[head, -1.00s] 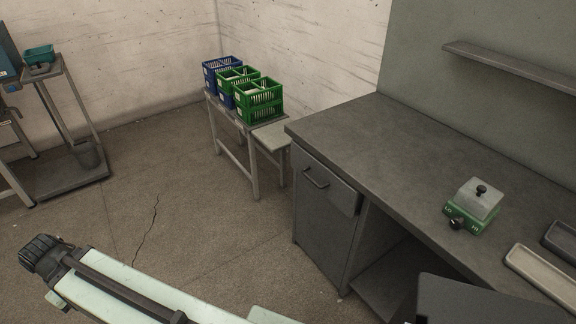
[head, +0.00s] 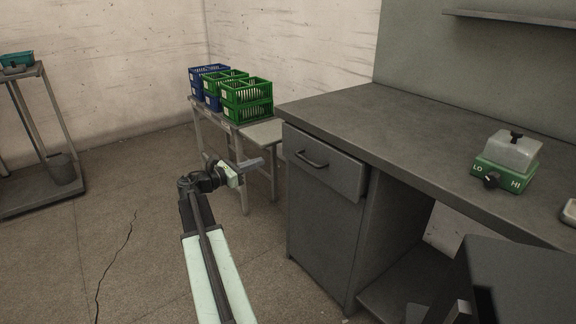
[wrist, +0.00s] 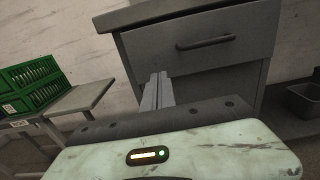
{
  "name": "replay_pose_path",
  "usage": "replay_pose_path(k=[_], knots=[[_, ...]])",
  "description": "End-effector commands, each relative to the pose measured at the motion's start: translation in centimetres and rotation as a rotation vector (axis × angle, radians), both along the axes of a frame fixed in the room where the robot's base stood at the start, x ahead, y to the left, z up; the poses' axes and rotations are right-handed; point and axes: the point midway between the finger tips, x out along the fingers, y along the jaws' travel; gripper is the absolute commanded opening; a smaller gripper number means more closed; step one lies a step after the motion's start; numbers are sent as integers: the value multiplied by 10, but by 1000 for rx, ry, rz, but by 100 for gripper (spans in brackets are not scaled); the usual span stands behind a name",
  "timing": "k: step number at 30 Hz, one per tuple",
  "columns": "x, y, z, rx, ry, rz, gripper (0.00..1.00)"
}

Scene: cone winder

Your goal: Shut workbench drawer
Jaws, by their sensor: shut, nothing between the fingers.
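The workbench drawer (head: 335,175) is a dark grey front with a bar handle (head: 312,160), at the top of the cabinet under the workbench top (head: 380,120). Its front stands out a little from the cabinet, so it looks partly open. The drawer front (wrist: 250,48) and handle (wrist: 206,42) also show in the wrist view. My gripper (head: 254,164) is shut and empty, left of the drawer and apart from it in the head view. Its fingers (wrist: 158,90) point toward the drawer front's left part in the wrist view. The gap to it is hard to judge.
Green crates (head: 247,98) and blue crates (head: 208,78) stand on a low table behind my gripper. A green hotplate-like device (head: 505,165) sits on the workbench. The floor left of the cabinet is open. A bin (head: 60,168) is at the far left.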

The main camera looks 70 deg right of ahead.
Motion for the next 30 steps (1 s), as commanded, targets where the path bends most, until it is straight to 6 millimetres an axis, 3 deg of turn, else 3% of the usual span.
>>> replay_pose_path(k=[5,21,30], knots=[[-3,-5,3,0,2,1,0],[-60,-95,2,0,-1,1,0],[-73,-116,2,0,-1,4,0]])
